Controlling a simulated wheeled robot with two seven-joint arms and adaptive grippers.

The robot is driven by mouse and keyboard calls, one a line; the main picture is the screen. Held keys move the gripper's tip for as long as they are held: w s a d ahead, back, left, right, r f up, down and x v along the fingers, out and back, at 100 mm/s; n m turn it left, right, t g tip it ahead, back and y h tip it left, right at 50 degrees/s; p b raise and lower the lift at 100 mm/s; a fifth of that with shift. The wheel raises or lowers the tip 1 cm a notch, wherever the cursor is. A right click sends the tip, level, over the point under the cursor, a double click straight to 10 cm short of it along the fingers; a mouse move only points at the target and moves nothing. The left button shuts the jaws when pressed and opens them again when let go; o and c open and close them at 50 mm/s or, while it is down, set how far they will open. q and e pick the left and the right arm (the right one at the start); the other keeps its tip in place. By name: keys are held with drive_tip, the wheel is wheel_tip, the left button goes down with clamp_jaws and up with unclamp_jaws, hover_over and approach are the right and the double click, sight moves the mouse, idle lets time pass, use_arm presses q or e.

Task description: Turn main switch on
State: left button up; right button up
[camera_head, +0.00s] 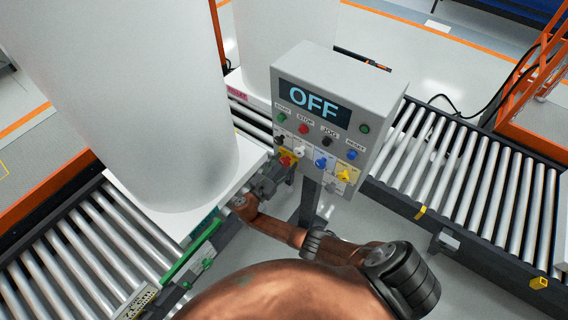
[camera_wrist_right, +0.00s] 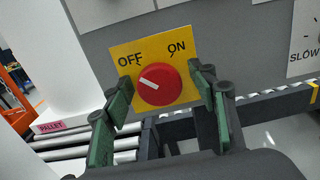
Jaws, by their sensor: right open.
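The main switch is a red round knob (camera_wrist_right: 159,84) on a yellow plate (camera_wrist_right: 122,53) marked OFF and ON. Its white line slants toward the OFF label. In the head view the knob (camera_head: 287,161) sits at the lower left of the grey control box (camera_head: 335,85), whose display (camera_head: 314,103) reads OFF. My right gripper (camera_head: 279,170) is at the switch, partly overlapping it. In the right wrist view my right gripper (camera_wrist_right: 161,92) is open, with one green-padded finger on each side of the knob and gaps between. My left gripper is out of view.
Buttons and several other small knobs, including a blue one (camera_head: 321,163) and a yellow one (camera_head: 345,176), sit right of the switch. A large white tank (camera_head: 140,90) stands left of the box. Roller conveyors (camera_head: 460,180) run on both sides.

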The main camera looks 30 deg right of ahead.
drive_tip(key=shift+c, duration=0.3)
drive_tip(key=shift+a+f, duration=0.1)
drive_tip(key=c, duration=1.1)
drive_tip(key=m+b, duration=0.2)
drive_tip(key=m, duration=0.2)
drive_tip(key=shift+f+m, duration=0.15)
drive_tip(key=shift+m, duration=0.25)
drive_tip(key=m+b, duration=0.2)
drive_tip(key=m, duration=0.2)
drive_tip(key=shift+s+m, duration=0.1)
drive_tip(key=shift+m, duration=0.2)
drive_tip(key=m+b, duration=0.4)
drive_tip(key=m, duration=0.2)
drive_tip(key=shift+f+b, duration=0.1)
drive_tip(key=shift+b, duration=0.25)
drive_tip(key=shift+m+b, duration=0.9)
drive_tip(key=shift+m, duration=0.4)
